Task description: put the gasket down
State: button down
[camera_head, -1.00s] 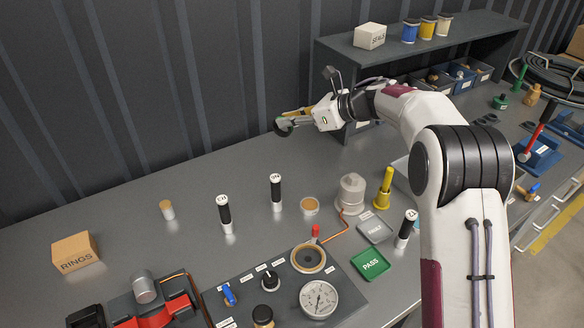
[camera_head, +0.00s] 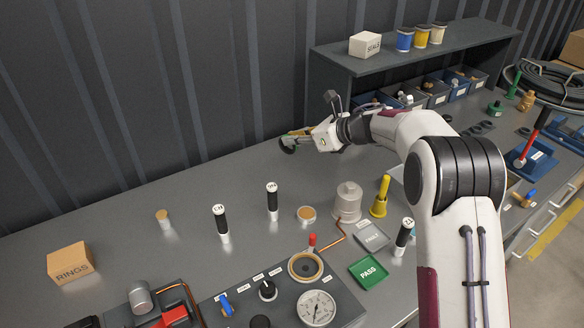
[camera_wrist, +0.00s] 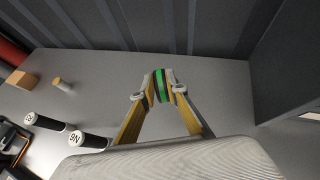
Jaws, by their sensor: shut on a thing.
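My gripper (camera_head: 290,141) reaches left from the arm, near the back wall and beside the shelf's left end. It is shut on the gasket (camera_head: 287,149), a dark ring-like piece at the fingertips. In the wrist view, the yellow-and-grey fingers of my gripper (camera_wrist: 161,88) meet on the gasket (camera_wrist: 161,85), which shows a green band with dark edges. The grey bench top (camera_head: 220,170) lies beneath it. I cannot tell whether the gasket touches the bench.
The shelf (camera_head: 335,62) stands close to the right of my gripper. Black-handled tools marked with labels (camera_head: 272,202), a cork-topped piece (camera_head: 163,218) and a RINGS box (camera_head: 71,263) stand nearer the front. The bench around the gasket is bare.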

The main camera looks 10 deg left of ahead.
aim_at(294, 152)
jog(key=shift+f, duration=2.5)
jog(key=shift+f, duration=0.1)
jog(key=shift+f, duration=1.75)
jog(key=shift+f, duration=0.1)
jog(key=c, duration=2)
grip_release()
jog(key=shift+s+d+r, duration=0.2)
jog(key=shift+d+r, duration=0.25)
jog(key=shift+d, duration=0.05)
jog(key=v, duration=1)
jog(key=shift+s+d+r, duration=0.1)
jog(key=shift+d+r, duration=0.1)
jog(key=shift+d, duration=0.1)
